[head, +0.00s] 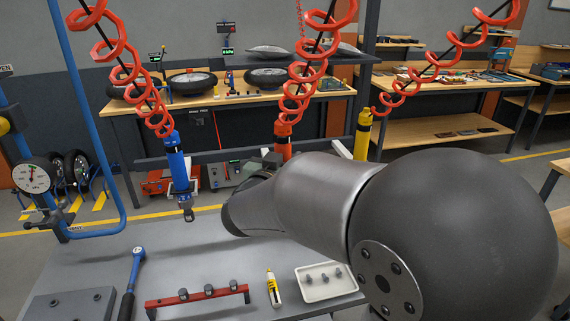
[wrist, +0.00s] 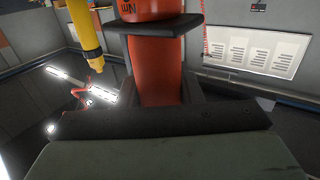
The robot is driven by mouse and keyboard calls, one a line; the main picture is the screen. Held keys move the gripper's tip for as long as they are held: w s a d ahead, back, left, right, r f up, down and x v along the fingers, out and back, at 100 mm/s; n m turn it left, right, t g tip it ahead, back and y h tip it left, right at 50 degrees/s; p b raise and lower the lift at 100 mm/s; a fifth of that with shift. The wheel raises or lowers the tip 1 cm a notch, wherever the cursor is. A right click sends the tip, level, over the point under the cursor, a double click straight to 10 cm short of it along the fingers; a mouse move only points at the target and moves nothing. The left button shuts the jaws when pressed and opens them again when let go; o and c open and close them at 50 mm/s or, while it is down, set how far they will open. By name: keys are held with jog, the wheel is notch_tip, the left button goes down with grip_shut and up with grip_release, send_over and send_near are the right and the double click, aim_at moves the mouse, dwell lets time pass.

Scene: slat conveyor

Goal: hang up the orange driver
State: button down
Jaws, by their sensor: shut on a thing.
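The orange driver (head: 284,131) is upright at the lower end of the middle red coil in the head view. My arm hides its lower part there. In the wrist view the orange driver (wrist: 157,68) stands straight ahead, and my gripper (wrist: 158,108) is shut on its body. A blue driver (head: 178,165) hangs upright on the left coil. A yellow driver (head: 362,135) is upright at the right coil, and it also shows at upper left in the wrist view (wrist: 84,30).
The grey bench (head: 190,245) below holds a torque wrench (head: 133,270), a red rack (head: 198,297), a yellow marker-like tool (head: 273,288) and a white tray (head: 320,293) with small parts. A blue pipe frame (head: 85,110) stands at left. Wooden benches are behind.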

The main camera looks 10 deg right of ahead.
jog(key=w+p, duration=0.1)
jog(key=w, duration=0.7)
jog(key=shift+w+f, duration=0.25)
jog(key=shift+w, duration=0.05)
dwell(0.6)
jog(key=shift+f+b, duration=0.85)
jog(key=shift+f, duration=0.5)
dwell(1.4)
jog(key=c, duration=0.9)
grip_release()
jog(key=shift+f, duration=0.15)
jog(key=b+v, duration=0.3)
jog(key=v, duration=1.4)
jog(key=shift+s+a, duration=0.2)
